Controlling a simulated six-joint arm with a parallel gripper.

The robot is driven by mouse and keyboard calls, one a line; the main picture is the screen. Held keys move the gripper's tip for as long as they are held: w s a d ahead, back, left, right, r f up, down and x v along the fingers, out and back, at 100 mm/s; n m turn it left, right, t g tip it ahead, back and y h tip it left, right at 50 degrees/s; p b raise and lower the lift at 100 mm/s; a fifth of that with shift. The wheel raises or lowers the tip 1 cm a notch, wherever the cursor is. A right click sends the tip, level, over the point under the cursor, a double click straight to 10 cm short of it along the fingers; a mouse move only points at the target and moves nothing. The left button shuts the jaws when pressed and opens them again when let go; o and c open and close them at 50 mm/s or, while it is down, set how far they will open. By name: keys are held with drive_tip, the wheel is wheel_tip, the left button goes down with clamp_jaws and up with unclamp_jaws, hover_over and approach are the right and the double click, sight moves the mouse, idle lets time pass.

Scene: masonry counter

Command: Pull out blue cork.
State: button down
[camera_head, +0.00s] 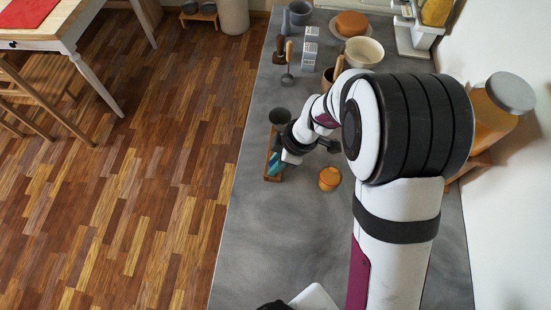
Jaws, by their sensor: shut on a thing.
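A small wooden rack (267,178) stands near the left edge of the grey counter. A teal-blue piece (273,163), which looks like the blue cork, shows at the rack, right beside my gripper (280,157). My gripper reaches down to the rack from the right and is shut on the blue piece. My wrist hides most of the fingers and part of the rack. I cannot tell whether the cork is still seated or lifted.
A small orange pot (329,179) stands right of the rack. A dark cup (280,116) stands just behind it. Utensils, small boxes (311,40) and a cream bowl (363,52) fill the back. A large jar (500,105) stands at the right wall. The front counter is mostly clear.

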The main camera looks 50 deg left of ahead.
drive_tip(key=shift+r, duration=0.1)
drive_tip(key=shift+r, duration=0.95)
drive_tip(key=shift+r, duration=0.1)
drive_tip(key=shift+r, duration=1.45)
